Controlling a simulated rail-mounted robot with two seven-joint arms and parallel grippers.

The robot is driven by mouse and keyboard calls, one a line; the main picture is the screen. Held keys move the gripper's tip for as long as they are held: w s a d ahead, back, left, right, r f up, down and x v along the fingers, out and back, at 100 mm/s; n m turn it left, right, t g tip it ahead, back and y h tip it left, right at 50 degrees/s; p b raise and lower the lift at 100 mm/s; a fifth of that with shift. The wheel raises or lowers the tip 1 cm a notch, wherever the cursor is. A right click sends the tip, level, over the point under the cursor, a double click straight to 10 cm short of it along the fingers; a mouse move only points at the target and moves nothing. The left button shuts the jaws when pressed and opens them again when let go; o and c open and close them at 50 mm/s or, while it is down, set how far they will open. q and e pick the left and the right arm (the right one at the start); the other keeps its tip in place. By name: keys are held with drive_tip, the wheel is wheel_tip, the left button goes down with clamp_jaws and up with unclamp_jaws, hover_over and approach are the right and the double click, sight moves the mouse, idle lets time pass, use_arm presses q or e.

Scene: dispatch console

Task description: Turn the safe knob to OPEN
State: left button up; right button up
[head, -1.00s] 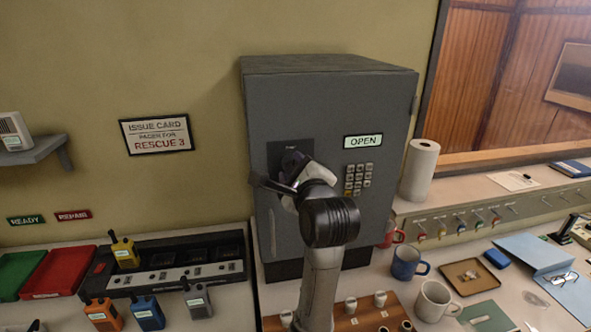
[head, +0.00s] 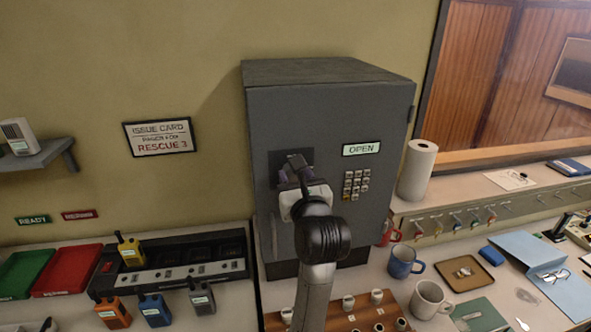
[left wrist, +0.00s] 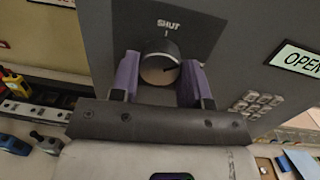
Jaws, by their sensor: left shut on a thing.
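The grey safe (head: 390,110) stands against the wall in the head view, its door closed. A light OPEN label (head: 361,149) is on its front, right of the dark knob plate (head: 305,156). In the left wrist view the round dark knob (left wrist: 160,66) sits under the word SHUT, and its pale pointer line points to the right, away from SHUT. My left gripper (head: 293,172) is shut on the knob, with one purple-padded finger on each side of it. The gripper hides the knob in the head view. My right gripper is not in view.
A keypad (head: 355,184) is right of the knob. A paper roll (head: 417,170), a blue mug (head: 404,262) and a white mug (head: 430,299) stand right of the safe. A radio charger rack (head: 180,270) lies left. A wooden rack (head: 360,315) with small cups is in front.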

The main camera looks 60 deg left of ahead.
use_arm(q)
drive_tip(key=shift+s+m+t+p, duration=0.1)
drive_tip(key=shift+m+t+p, duration=0.4)
drive_tip(key=shift+m+p, duration=3.5)
drive_tip(key=o, duration=0.9)
drive_tip(key=shift+b+v, duration=0.75)
drive_tip(key=shift+v, duration=2.95)
